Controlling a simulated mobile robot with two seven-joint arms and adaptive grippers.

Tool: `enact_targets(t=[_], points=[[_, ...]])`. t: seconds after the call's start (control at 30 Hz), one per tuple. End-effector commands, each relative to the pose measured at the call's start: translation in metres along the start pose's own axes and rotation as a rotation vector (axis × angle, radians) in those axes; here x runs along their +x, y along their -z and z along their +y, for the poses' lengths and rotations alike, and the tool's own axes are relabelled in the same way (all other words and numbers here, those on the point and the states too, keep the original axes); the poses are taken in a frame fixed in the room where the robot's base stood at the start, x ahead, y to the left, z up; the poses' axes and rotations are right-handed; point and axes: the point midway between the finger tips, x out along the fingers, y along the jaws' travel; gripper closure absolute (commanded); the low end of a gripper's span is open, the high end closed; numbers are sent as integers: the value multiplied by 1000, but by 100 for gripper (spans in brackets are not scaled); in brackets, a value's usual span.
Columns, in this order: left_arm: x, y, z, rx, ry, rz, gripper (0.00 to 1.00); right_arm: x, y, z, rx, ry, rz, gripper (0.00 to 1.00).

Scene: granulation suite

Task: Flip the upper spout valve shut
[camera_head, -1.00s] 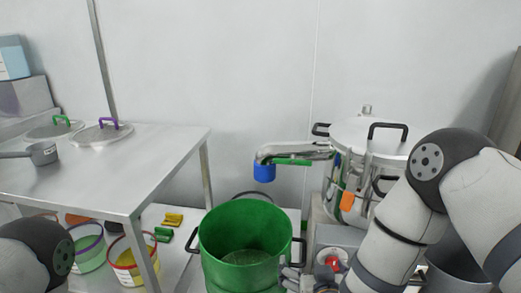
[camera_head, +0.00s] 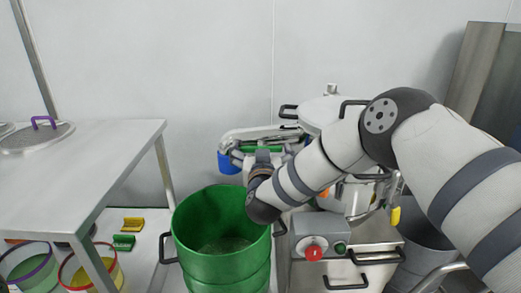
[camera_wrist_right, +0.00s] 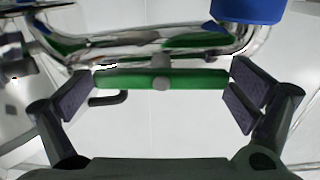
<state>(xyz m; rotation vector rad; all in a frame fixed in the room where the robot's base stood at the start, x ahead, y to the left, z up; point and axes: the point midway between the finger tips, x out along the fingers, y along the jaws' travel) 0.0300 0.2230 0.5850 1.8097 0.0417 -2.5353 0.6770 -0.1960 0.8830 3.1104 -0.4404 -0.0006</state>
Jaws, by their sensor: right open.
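The chrome spout (camera_head: 250,133) sticks out left from the steel vessel (camera_head: 318,113) and has a blue end piece (camera_head: 229,163). A green valve handle (camera_head: 262,149) lies along under the spout. In the right wrist view the green handle (camera_wrist_right: 190,79) runs level across the picture below the shiny spout (camera_wrist_right: 110,52); the blue piece (camera_wrist_right: 248,9) is at top right. My right gripper (camera_wrist_right: 162,92) is open, one finger near each end of the handle; contact cannot be told. In the head view my right gripper (camera_head: 263,157) is partly hidden at the spout. My left gripper is out of view.
A green bin (camera_head: 218,235) stands below the spout. A control box with a red knob (camera_head: 314,253) is beside it. A steel table (camera_head: 85,165) is at left, with yellow and green blocks (camera_head: 128,231) beyond its leg. The wall behind is bare.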

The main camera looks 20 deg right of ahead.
Motion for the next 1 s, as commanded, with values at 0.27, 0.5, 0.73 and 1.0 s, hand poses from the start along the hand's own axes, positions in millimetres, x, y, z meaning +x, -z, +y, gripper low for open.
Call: enact_targets(t=[0.27, 0.5, 0.73, 1.0], points=[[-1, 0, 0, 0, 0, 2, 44, 0, 1, 0, 0, 1, 1, 16], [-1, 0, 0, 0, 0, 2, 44, 0, 1, 0, 2, 0, 1, 37], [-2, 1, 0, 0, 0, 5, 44, 0, 1, 0, 51, -1, 1, 37], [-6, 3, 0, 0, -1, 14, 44, 0, 1, 1, 240, 0, 0, 37]])
